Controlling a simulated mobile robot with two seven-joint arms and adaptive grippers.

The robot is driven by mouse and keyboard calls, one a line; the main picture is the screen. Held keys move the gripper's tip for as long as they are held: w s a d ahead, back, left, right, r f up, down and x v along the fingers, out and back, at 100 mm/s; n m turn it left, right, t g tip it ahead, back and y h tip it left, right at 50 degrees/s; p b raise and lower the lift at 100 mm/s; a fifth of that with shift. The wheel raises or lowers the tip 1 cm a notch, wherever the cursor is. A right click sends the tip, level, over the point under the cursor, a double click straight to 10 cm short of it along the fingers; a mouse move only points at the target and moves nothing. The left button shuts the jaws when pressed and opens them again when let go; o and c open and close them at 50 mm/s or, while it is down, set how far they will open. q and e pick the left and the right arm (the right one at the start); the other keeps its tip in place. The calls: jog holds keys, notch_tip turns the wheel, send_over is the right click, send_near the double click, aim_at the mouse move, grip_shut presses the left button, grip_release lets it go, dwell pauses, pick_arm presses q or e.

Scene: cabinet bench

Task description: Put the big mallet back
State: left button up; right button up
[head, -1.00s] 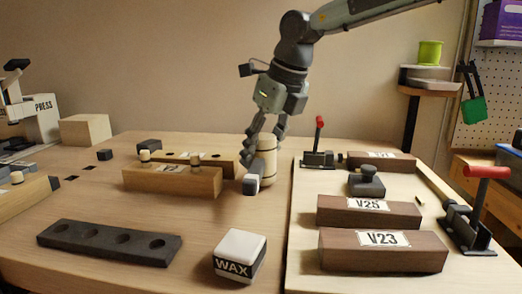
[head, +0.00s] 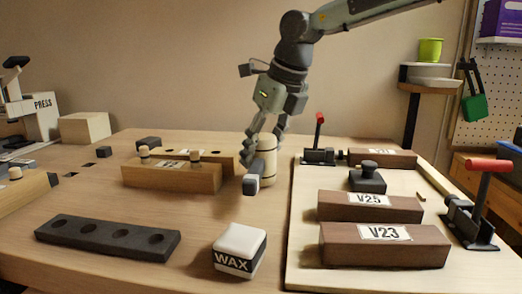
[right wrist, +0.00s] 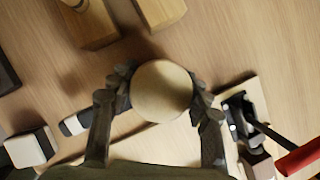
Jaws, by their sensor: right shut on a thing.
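The big mallet has a pale, banded, barrel-shaped head (head: 267,150) that stands on end at the middle of the bench, behind the wax block. A short dark piece with a pale end (head: 250,185), which looks like its handle, points toward me. My right gripper (head: 264,140) comes down from above and is shut on the head, one finger on each side. In the right wrist view the round top of the mallet head (right wrist: 161,91) sits between the fingers. Whether its underside touches the bench is unclear. My left gripper is not in view.
Wooden blocks with pegs (head: 170,177) stand just left of the mallet. A dark strip with several holes (head: 108,240) and the wax block (head: 239,250) lie in front. A pale board (head: 303,255) at right carries blocks V25 (head: 370,207), V23 (head: 384,246) and red-handled clamps (head: 476,205).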

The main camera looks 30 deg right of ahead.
aim_at(266, 137)
jog(key=shift+f+b, duration=0.25)
jog(key=shift+b, duration=0.05)
jog(key=o, duration=1.8)
jog(key=shift+p+v, duration=1.65)
jog(key=shift+v, duration=1.6)
jog(key=shift+s+r, duration=0.1)
jog(key=shift+r, duration=0.15)
